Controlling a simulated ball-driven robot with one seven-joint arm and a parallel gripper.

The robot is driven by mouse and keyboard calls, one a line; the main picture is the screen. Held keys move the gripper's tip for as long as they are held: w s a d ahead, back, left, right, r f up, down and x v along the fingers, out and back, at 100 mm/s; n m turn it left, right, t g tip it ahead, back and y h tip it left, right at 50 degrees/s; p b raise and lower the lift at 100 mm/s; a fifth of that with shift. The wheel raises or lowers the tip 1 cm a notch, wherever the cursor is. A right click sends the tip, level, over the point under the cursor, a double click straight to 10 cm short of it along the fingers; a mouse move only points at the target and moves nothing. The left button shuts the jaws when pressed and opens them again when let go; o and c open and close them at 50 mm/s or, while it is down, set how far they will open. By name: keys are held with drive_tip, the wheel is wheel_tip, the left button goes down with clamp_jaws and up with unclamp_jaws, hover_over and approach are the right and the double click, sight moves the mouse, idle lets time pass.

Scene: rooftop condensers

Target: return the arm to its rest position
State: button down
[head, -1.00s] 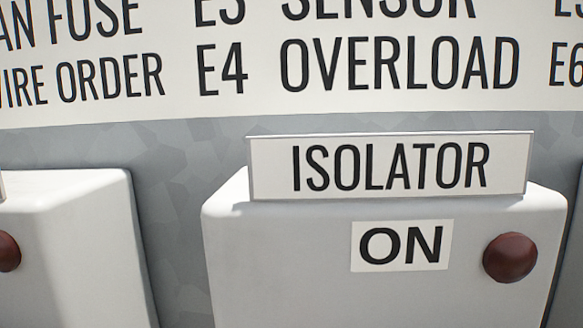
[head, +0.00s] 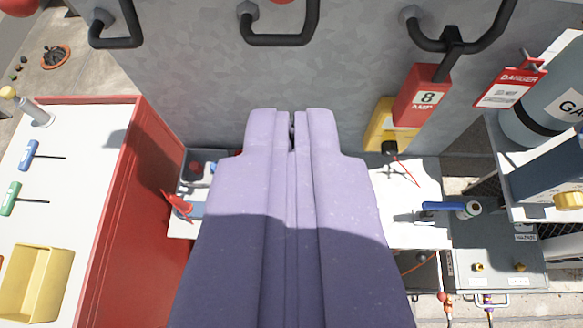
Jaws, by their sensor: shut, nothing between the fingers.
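My gripper (head: 292,118) reaches up the middle of the view, pale purple, with its two fingers together and nothing between them. It is in front of a grey metal panel (head: 250,70) and apart from any handle. The gripper covers the middle of the surface below the panel. The rest of my arm is not clearly seen.
Black handles (head: 285,40) line the panel's top. A red-sided bench (head: 165,185) with screwdrivers and a yellow bin (head: 35,282) stands left. A grey cylinder (head: 540,125) is at right.

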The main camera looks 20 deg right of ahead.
drive_tip(key=shift+s+a, duration=0.15)
drive_tip(key=shift+s, duration=0.3)
drive_tip(key=shift+r, duration=0.1)
